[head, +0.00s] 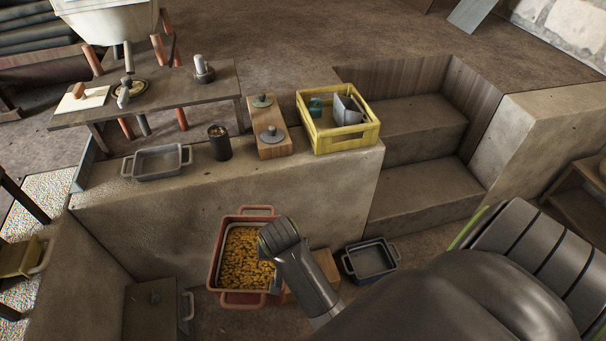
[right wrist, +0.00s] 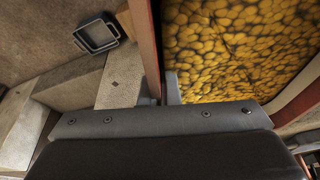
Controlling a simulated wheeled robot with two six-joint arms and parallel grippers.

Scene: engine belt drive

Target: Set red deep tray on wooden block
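The red deep tray (head: 213,262) stands low in front of the stone ledge in the head view, filled with yellow-orange pieces. Its wall (right wrist: 144,45) and contents also show in the right wrist view. My right gripper (right wrist: 162,92) is at the tray's right wall, with a finger on the inside and the wall between the fingers; it looks shut on it. The wooden block (head: 326,264) is just right of the tray, partly hidden by my right arm. It seems to be the pale block (right wrist: 120,78) in the wrist view. My left gripper is out of view.
A small grey tray (head: 370,260) lies right of the block. On the ledge are another grey tray (head: 157,163), a dark cup (head: 219,142), a wooden board with lidded knobs (head: 271,146) and a yellow crate (head: 338,138). Stone steps (head: 425,200) lie to the right.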

